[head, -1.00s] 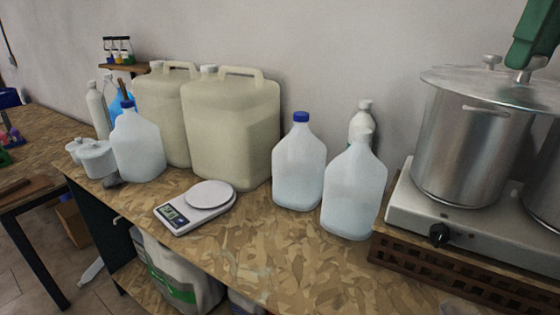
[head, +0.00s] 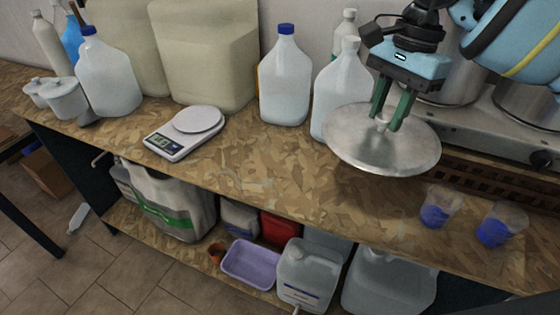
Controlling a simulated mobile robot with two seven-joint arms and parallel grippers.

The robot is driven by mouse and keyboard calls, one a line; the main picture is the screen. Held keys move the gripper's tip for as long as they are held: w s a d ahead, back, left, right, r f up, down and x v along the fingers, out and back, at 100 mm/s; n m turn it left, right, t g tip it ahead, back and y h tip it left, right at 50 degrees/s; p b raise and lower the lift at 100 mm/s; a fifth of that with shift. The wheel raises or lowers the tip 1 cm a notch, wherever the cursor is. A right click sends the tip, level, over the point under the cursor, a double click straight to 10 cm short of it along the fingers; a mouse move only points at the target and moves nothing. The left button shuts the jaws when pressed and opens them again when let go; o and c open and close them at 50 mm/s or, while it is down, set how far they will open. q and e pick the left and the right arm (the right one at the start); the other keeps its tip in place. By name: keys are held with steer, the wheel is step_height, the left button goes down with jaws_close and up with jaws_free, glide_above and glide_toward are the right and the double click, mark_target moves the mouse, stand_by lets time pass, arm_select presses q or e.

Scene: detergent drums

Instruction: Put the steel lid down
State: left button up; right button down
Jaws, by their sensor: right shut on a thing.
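The steel lid (head: 375,155) is a round, shiny disc in the head view, right of centre. My right gripper (head: 390,115) comes down from above with green fingers and is shut on the knob at the lid's middle. The lid is slightly tilted and appears held above the wooden worktop (head: 270,165), in front of the clear jugs; the exact gap beneath it is hard to judge. The steel pot (head: 450,112) stands behind on the hotplate, mostly hidden by my right arm. My left gripper is not in view.
Clear jugs (head: 285,85) stand behind the lid. A kitchen scale (head: 187,132) sits to the left, and two cups with blue contents (head: 438,208) stand near the front right. The hotplate (head: 480,125) is at the right. Worktop between scale and lid is bare.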

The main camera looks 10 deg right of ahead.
steer(key=shift+w+a+f+n+g+h, duration=0.15)
steer(key=shift+w+f+n+h, duration=0.15)
steer(key=shift+f+n, duration=2.15)
steer(key=shift+w+a+f+n+g+h, duration=0.1)
steer(key=shift+w+a+f+n+h, duration=0.2)
steer(key=shift+f+n, duration=2.2)
steer(key=shift+w+a+f+n+g+h, duration=0.1)
steer(key=shift+w+f+n+g+h, duration=0.2)
steer(key=shift+f+n, duration=2.15)
step_height(320, 180, down, 2)
steer(key=shift+w+f+m, duration=0.1)
steer(key=shift+f+m, duration=0.1)
steer(key=shift+m, duration=1)
